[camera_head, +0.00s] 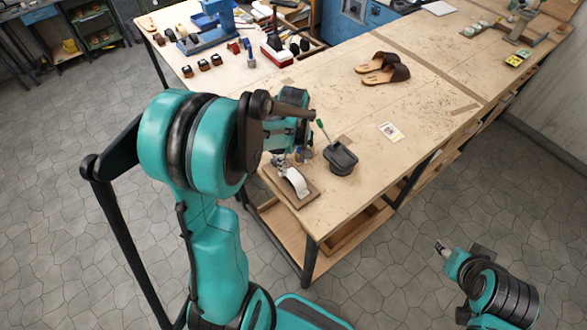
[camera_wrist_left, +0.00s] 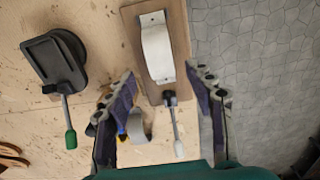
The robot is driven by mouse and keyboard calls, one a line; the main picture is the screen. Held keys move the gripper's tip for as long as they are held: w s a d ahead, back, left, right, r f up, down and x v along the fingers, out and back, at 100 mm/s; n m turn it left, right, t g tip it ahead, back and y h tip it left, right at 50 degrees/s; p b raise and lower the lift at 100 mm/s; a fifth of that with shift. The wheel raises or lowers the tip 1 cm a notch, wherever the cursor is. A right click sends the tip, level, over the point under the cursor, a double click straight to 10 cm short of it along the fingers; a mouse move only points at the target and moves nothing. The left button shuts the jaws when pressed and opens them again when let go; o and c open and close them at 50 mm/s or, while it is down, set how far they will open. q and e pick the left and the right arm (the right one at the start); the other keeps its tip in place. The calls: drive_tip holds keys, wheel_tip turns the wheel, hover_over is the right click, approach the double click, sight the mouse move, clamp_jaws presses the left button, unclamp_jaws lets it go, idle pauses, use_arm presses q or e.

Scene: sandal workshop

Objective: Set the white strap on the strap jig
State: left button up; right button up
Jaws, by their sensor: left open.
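A white arched strap (camera_head: 297,182) stands on the brown wooden board of the jig (camera_head: 309,197) at the table's near corner. In the left wrist view the strap (camera_wrist_left: 157,48) lies lengthwise along the board (camera_wrist_left: 182,38), with a small lever clamp (camera_wrist_left: 172,118) at its near end. My left gripper (camera_wrist_left: 162,78) is open and empty. Its fingers are spread to either side of the board's near end, with the strap ahead of the fingertips and apart from them. My right gripper (camera_head: 441,247) is low at the right, off the table; its jaws are too small to read.
A dark block with a green-handled lever (camera_head: 341,158) stands beside the jig. A small grey, yellow and blue item (camera_wrist_left: 137,127) lies near the left finger. Brown sandals (camera_head: 384,68) and a card (camera_head: 390,132) lie farther back. The middle of the table is mostly clear.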

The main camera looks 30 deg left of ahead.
sight(294, 176)
use_arm(q)
wheel_tip(294, 176, up, 6)
drive_tip(key=r, duration=0.1)
drive_tip(key=s+d+r+m+t, duration=0.5)
drive_tip(key=s+d+m+t, duration=0.2)
drive_tip(key=s+d+m, duration=0.3)
drive_tip(key=shift+s+d+r+m+p, duration=0.35)
drive_tip(key=shift+s+m, duration=0.2)
drive_tip(key=shift+m, duration=1.25)
